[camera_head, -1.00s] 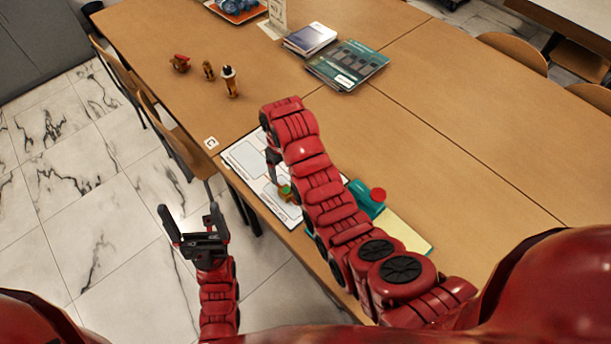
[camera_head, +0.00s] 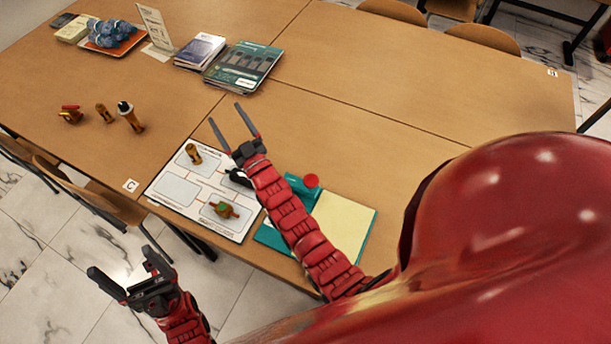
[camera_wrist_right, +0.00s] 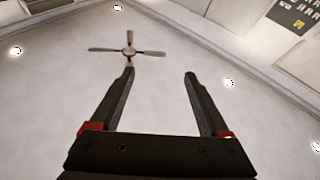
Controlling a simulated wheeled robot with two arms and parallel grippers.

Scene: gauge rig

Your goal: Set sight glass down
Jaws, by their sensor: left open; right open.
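A small brass fitting (camera_head: 193,153) sits in the upper box of the white printed mat (camera_head: 150,192); it may be the sight glass, but I cannot tell for sure. A brass piece with green and red parts (camera_head: 224,210) sits in the mat's lower right box. My right gripper (camera_head: 226,113) is open and empty, beyond the mat and apart from the fitting. In the right wrist view its fingers (camera_wrist_right: 160,73) are spread with only ceiling between them. My left gripper (camera_head: 118,260) is open and empty, off the table's near edge.
A red-handled fitting (camera_head: 70,115), a small brass fitting (camera_head: 104,113) and a black-topped brass fitting (camera_head: 130,117) stand at left. A teal folder with a yellow pad (camera_head: 345,225) lies right of the mat. Books (camera_head: 243,66) and an orange tray (camera_head: 98,48) are behind.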

